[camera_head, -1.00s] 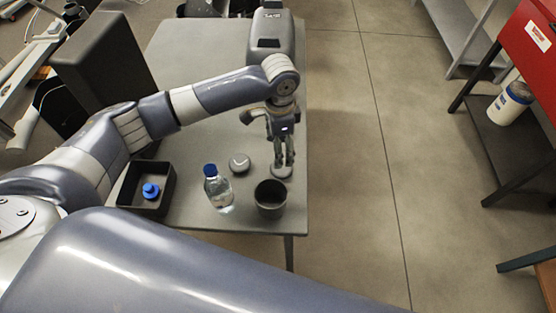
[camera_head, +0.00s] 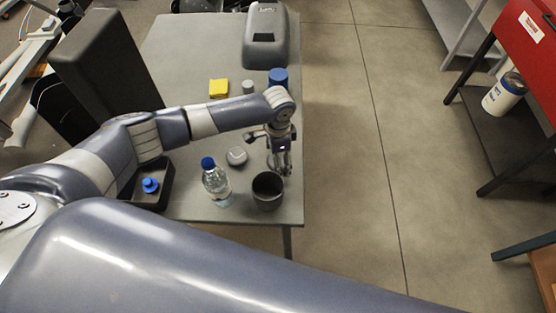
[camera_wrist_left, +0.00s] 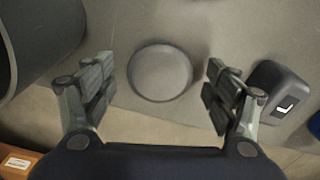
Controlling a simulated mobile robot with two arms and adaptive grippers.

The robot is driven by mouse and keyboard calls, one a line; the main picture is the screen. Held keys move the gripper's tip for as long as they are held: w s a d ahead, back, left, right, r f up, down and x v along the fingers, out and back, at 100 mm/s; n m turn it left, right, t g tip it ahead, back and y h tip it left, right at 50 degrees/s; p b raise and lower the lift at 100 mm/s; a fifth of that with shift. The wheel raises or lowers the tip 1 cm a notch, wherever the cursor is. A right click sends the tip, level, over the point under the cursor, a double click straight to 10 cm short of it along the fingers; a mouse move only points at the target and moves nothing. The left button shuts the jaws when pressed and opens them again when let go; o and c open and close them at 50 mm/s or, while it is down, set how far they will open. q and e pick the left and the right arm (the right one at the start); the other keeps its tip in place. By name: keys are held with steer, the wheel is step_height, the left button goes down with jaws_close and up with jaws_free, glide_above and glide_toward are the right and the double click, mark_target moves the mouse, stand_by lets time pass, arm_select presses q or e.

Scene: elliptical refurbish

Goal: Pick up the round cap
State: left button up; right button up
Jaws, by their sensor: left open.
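A round grey cap (camera_wrist_left: 160,72) lies flat on the table between the fingers of my left gripper (camera_wrist_left: 160,80) in the left wrist view. The fingers are open, one on each side of it, with visible gaps. In the head view my left gripper (camera_head: 279,168) points down just behind the dark cup, and hides most of what lies beneath it. A second round grey disc (camera_head: 236,156) lies on the table to its left, apart from the fingers. My right gripper is not in view.
A dark cup (camera_head: 268,190) stands close in front of the gripper. A water bottle (camera_head: 216,184) and a black box (camera_head: 152,199) stand to its left. A small black device (camera_wrist_left: 278,92) lies beside the right finger. A yellow block (camera_head: 218,88) and blue-topped container (camera_head: 278,77) stand behind.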

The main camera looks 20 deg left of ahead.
arm_select(q)
steer(key=c, duration=1)
steer(key=shift+o, duration=0.2)
steer(key=shift+r, duration=0.1)
